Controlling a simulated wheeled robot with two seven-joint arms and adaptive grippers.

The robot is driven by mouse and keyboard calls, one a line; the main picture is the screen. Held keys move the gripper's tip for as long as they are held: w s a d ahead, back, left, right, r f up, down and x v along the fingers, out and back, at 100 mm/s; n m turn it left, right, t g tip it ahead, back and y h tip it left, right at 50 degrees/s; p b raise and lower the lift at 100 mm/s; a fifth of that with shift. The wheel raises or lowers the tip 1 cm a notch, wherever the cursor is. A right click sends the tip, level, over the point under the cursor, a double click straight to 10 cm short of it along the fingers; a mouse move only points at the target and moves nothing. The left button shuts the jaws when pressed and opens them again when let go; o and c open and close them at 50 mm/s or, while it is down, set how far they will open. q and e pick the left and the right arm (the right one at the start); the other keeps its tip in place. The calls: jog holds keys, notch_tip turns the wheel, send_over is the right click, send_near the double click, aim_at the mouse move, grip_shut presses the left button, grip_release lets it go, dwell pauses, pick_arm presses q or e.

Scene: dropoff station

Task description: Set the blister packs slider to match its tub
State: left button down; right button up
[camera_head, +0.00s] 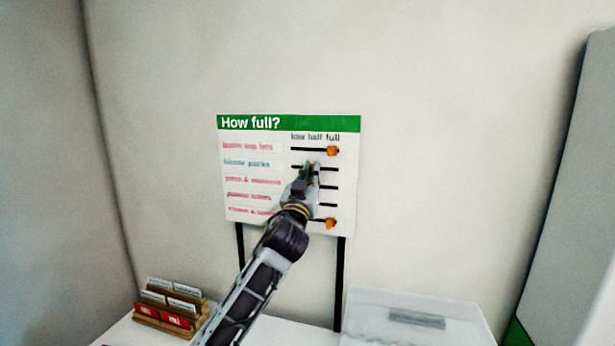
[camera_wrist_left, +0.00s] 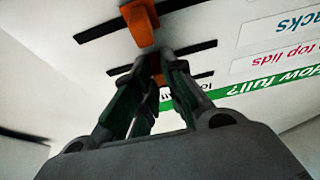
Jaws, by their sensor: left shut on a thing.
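The "How full?" board (camera_head: 250,123) stands against the wall, with rows of black slots under low, half and full. The blister packs label (camera_head: 247,162) is in the second row. My left gripper (camera_head: 311,167) is at that row, about mid-slot, and hides the slider in the head view. In the wrist view, which shows the board upside down, my left gripper (camera_wrist_left: 155,85) is shut on the orange blister packs slider (camera_wrist_left: 157,67), near the middle of its slot. No tub can be identified as the blister packs tub.
The top row's orange slider (camera_head: 332,151) is at full, as is the bottom row's slider (camera_head: 331,223). Another orange slider (camera_wrist_left: 140,24) shows just beyond my fingers. A card rack (camera_head: 165,312) and a clear container (camera_head: 465,325) stand on the white surface below.

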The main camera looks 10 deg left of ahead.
pick_arm(q)
jog(key=c, duration=1.5)
grip_release()
jog(key=shift+s, duration=0.15)
jog(key=shift+v, duration=5.85)
jog(key=shift+f, duration=0.15)
